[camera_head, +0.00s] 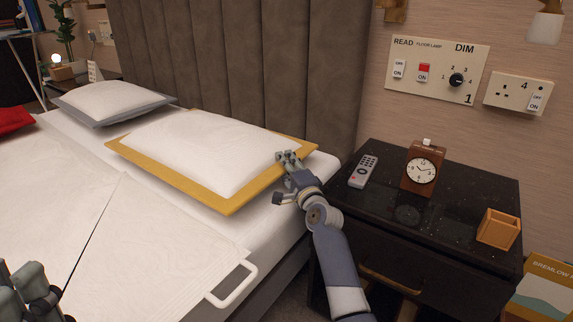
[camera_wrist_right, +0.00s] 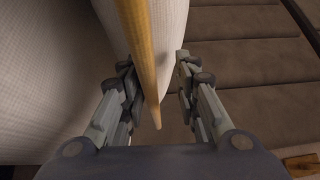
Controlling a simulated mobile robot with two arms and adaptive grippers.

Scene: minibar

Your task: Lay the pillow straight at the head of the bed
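The pillow (camera_head: 200,150) is white with a mustard-yellow border. It lies on the right side of the bed, its back edge near the padded brown headboard (camera_head: 240,60); I cannot tell exactly how straight it is. My right gripper (camera_head: 288,158) is at its right corner. In the right wrist view, the yellow border (camera_wrist_right: 146,60) runs between the two fingers of this gripper (camera_wrist_right: 158,90). The fingers are apart, with a clear gap on the right side of the border. My left gripper (camera_head: 30,292) shows only partly at the bottom left corner; its fingertips are unclear.
A second white pillow with a grey border (camera_head: 110,102) lies farther left, near a red cushion (camera_head: 14,120). The dark nightstand (camera_head: 450,215) at right holds a remote (camera_head: 363,171), a clock (camera_head: 421,172) and a wooden box (camera_head: 498,229). A white handle (camera_head: 235,285) is at the bed's front.

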